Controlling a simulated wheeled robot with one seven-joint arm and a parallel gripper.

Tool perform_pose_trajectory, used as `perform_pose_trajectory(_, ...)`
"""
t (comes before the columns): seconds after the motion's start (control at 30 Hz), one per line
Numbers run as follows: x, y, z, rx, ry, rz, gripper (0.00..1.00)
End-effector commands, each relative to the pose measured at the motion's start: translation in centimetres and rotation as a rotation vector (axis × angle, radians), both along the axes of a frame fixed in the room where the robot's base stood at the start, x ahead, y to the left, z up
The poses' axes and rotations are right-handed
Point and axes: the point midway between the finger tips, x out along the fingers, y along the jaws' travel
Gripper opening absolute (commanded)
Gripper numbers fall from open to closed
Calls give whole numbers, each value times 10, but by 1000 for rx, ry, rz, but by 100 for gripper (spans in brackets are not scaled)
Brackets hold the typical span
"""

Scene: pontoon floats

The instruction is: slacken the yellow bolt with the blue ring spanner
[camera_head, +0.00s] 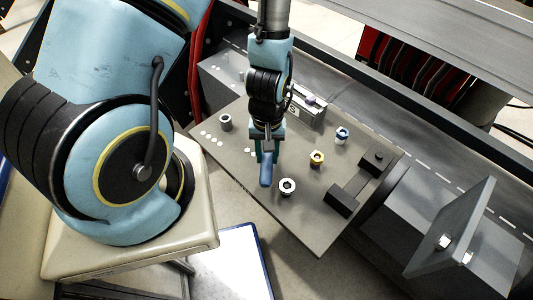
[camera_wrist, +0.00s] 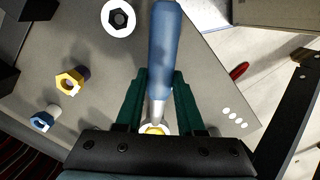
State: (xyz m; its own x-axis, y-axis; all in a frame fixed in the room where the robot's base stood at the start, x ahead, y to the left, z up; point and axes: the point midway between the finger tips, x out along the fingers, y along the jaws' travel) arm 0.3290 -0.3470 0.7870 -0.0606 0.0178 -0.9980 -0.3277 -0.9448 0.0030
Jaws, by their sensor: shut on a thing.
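My gripper (camera_head: 267,150) is shut on a blue-handled tool, taken as the blue ring spanner (camera_head: 265,174), above the grey plate. The yellow bolt (camera_head: 316,158) stands on the plate, right of my gripper. It also shows in the wrist view (camera_wrist: 70,82), left of my fingers, apart from the spanner.
On the plate (camera_head: 310,218) stand a white-collared bolt (camera_head: 287,186), a blue bolt (camera_head: 341,134) and a grey one (camera_head: 225,121). A dark block fitting (camera_head: 343,200) lies right of the yellow bolt. A grey bracket (camera_head: 455,240) rises at the right. A small red object (camera_wrist: 238,70) lies beyond the plate.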

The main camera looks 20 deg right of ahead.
Motion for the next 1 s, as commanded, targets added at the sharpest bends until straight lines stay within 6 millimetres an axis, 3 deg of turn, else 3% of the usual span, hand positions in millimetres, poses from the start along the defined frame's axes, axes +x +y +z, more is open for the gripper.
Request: perform_pose_trajectory(1.0, -3, -13, 0, -1, 0, 119, 0)
